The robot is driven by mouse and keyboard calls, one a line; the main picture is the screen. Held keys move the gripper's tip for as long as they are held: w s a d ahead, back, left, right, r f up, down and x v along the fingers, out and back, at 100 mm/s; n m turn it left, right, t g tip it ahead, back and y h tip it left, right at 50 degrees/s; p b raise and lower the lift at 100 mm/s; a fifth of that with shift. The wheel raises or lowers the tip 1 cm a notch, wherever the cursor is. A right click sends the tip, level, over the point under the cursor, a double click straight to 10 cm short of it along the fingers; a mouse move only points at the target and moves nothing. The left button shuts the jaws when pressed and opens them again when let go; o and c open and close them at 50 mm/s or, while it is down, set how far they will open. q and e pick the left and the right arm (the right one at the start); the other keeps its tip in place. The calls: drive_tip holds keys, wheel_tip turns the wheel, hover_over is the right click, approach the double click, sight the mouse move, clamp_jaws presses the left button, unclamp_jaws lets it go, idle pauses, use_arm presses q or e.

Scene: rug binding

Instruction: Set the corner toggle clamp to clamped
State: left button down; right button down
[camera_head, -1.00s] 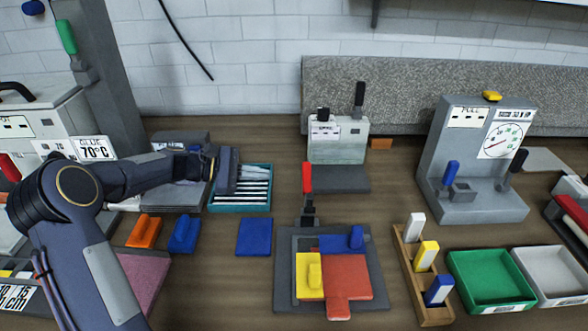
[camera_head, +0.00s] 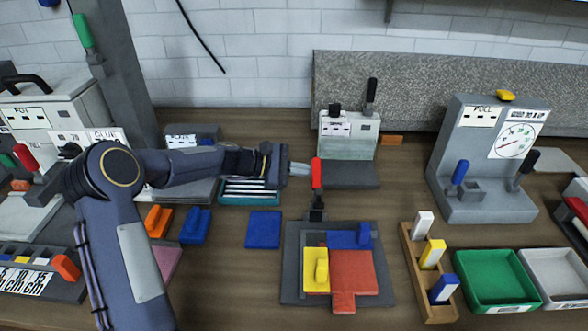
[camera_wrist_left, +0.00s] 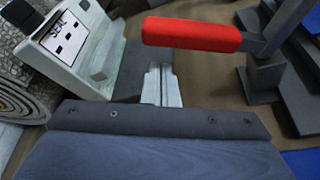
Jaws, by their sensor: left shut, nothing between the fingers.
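The corner toggle clamp has a red handle (camera_head: 316,173) that stands upright above its dark base (camera_head: 316,207), at the back edge of the grey fixture plate (camera_head: 290,270). My left gripper (camera_head: 305,169) is shut and empty, just left of the red handle. In the left wrist view the red handle (camera_wrist_left: 190,34) lies across the picture, above and near the shut fingertips (camera_wrist_left: 160,72). I cannot tell whether they touch it. Yellow (camera_head: 315,272), blue (camera_head: 345,240) and red (camera_head: 352,275) pieces lie on the plate. My right gripper is not in view.
A pale green machine (camera_head: 348,135) with a black lever stands behind the clamp. A teal tray (camera_head: 248,201) lies under my left arm. A wooden rack (camera_head: 420,285) and a green bin (camera_head: 492,280) are at the right. A flat blue piece (camera_head: 263,229) lies left of the plate.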

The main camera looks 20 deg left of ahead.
use_arm(q)
drive_tip(key=shift+s+d+r, duration=0.2)
drive_tip(key=shift+s+r, duration=0.4)
drive_tip(key=shift+r, duration=0.3)
drive_tip(key=shift+b, duration=0.5)
drive_tip(key=s+d+r+m+t+h+b, duration=0.1)
drive_tip(key=s+r+m+t+b, duration=0.3)
drive_tip(key=b, duration=2.1)
drive_tip(key=shift+s+d+r+m+h, duration=0.5)
drive_tip(key=shift+s+r+m, duration=0.9)
drive_tip(key=shift+m, duration=1.8)
drive_tip(key=shift+s+d+f, duration=0.1)
drive_tip(key=shift+s+f, duration=0.15)
drive_tip(key=shift+s, duration=0.05)
drive_tip(key=v, duration=0.8)
